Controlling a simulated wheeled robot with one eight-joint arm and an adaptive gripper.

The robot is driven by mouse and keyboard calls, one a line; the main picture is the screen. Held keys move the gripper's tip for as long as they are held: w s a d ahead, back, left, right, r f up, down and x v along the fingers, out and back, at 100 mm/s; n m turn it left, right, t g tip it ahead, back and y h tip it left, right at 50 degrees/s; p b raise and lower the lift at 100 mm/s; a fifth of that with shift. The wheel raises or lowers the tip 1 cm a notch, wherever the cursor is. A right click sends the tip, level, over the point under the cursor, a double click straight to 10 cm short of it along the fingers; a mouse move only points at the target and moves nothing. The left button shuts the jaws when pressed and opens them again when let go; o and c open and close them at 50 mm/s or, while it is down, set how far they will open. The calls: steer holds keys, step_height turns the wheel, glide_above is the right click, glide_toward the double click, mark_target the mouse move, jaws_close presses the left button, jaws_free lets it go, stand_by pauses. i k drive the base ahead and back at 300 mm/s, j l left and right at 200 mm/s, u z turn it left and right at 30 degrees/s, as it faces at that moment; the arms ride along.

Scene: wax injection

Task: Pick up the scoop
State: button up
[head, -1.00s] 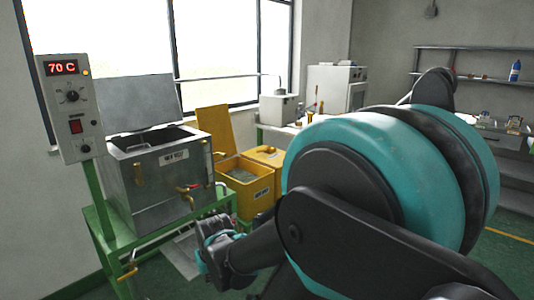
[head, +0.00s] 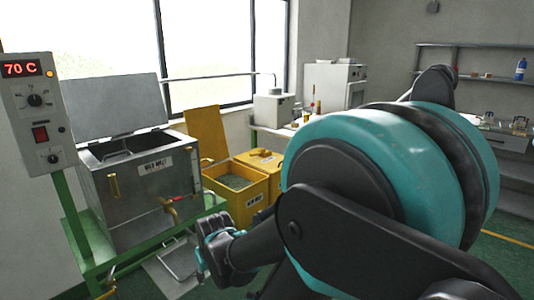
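I cannot clearly make out the scoop in the head view. An open yellow bin (head: 227,202) holds greenish-grey pellets, with its yellow lid (head: 206,134) raised behind it. A grey metal tank (head: 143,205) with a raised lid (head: 115,103) stands left of the bin, and a dark bar shows in its opening. The far end of my arm, with my gripper (head: 208,250), is low in the middle, in front of the bin and right of the tank. Its fingers are too small and dark to tell whether they are open.
A green stand (head: 130,262) carries the tank, and a control box (head: 36,112) reading 70 C stands at the left. A second yellow bin (head: 263,160) is closed. A bench with a white machine (head: 274,108) is behind. My arm hides much of the right side.

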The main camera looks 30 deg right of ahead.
mark_target(261, 154)
steer(key=i+l, duration=0.3)
steer(key=l, duration=0.2)
steer(key=i+l, duration=0.3)
steer(key=l, duration=0.2)
steer(key=i+l, duration=0.3)
steer(key=l, duration=0.2)
steer(key=i+l, duration=0.3)
steer(key=l, duration=0.2)
steer(key=i+l, duration=0.3)
steer(key=l, duration=0.2)
steer(key=i+l+z, duration=0.1)
steer(key=i+l, duration=0.2)
steer(key=l, duration=0.2)
steer(key=i+l, duration=0.3)
steer(key=l, duration=0.15)
